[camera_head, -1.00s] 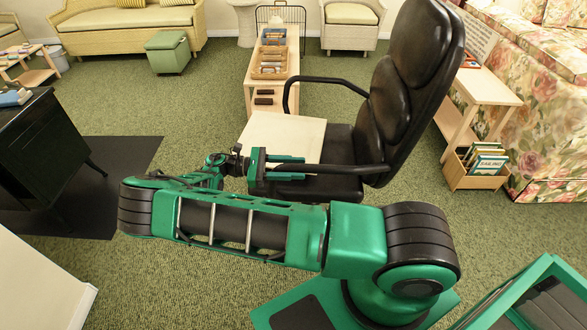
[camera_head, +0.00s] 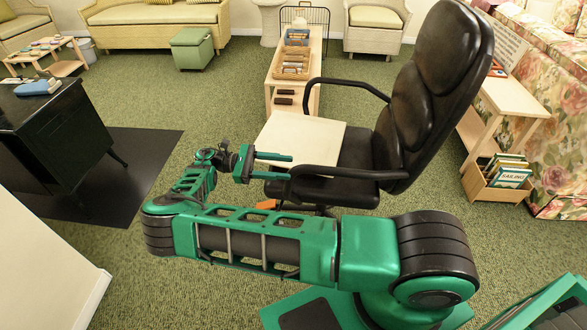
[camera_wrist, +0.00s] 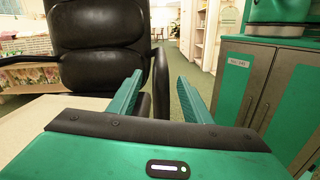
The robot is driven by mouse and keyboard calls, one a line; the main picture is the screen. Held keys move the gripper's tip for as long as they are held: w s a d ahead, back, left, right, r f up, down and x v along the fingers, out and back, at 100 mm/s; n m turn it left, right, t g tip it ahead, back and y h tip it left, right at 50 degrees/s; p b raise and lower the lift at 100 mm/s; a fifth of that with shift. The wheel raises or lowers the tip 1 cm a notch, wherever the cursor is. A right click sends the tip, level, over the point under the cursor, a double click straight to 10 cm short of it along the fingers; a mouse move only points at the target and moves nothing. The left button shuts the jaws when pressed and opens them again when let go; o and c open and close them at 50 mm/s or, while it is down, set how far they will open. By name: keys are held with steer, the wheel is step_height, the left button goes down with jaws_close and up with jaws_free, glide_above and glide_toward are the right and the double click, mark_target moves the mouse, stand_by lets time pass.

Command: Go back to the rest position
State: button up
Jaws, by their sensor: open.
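My gripper (camera_head: 272,165) is at the end of my green arm, just left of the black office chair (camera_head: 420,100). Its two green fingers point right toward the chair, around the height of the seat and armrest.
A low wooden table (camera_head: 275,95) with trays stands behind the chair. A black desk (camera_head: 60,130) is at the left. A side table (camera_head: 515,95) and a book crate (camera_head: 497,180) are at the right. Green carpet (camera_head: 220,100) is open between desk and chair.

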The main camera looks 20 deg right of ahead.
steer(key=shift+w+a, duration=0.25)
steer(key=shift+a, duration=0.2)
